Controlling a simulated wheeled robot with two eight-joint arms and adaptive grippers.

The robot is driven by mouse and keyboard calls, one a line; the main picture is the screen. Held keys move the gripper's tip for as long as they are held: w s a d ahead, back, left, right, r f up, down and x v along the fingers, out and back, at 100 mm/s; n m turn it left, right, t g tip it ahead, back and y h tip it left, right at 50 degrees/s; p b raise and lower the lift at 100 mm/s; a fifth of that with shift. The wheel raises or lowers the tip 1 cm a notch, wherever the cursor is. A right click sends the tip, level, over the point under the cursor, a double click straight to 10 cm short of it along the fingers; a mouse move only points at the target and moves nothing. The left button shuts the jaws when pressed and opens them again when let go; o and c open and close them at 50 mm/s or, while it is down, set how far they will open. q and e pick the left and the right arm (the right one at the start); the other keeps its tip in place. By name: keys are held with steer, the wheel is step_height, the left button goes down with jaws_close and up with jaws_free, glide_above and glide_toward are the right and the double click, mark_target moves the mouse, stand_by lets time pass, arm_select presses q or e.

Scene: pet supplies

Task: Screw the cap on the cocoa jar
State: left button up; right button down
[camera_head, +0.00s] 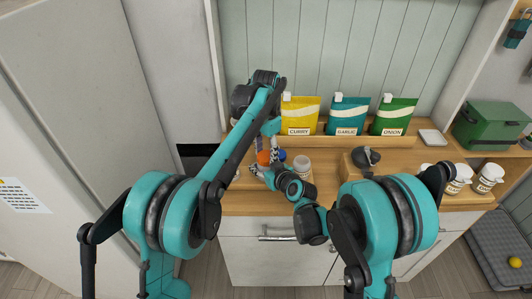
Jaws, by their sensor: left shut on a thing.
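An orange cap (263,158) shows between my two grippers above the left part of the wooden counter. My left gripper (268,147) reaches down from above and is shut, apparently on the orange cap; the fingertips are small and partly hidden. My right gripper (258,169) comes in low from the right, close beside and below the cap; I cannot tell whether it is open or shut. The cocoa jar cannot be made out by its label; the grippers cover the area below the cap, and whether cap and jar touch is hidden.
A blue-topped item (281,155) and a pale-lidded jar (301,164) stand just right of the grippers. Curry (300,116), garlic (346,116) and onion (392,117) pouches line the back. Labelled jars (458,177) and a green box (491,126) stand at right.

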arm_select(q)
steer(key=o, duration=0.8)
steer(key=shift+o, duration=0.2)
steer(key=shift+d, duration=0.1)
steer(key=shift+r, duration=2.3)
steer(key=shift+c, duration=0.3)
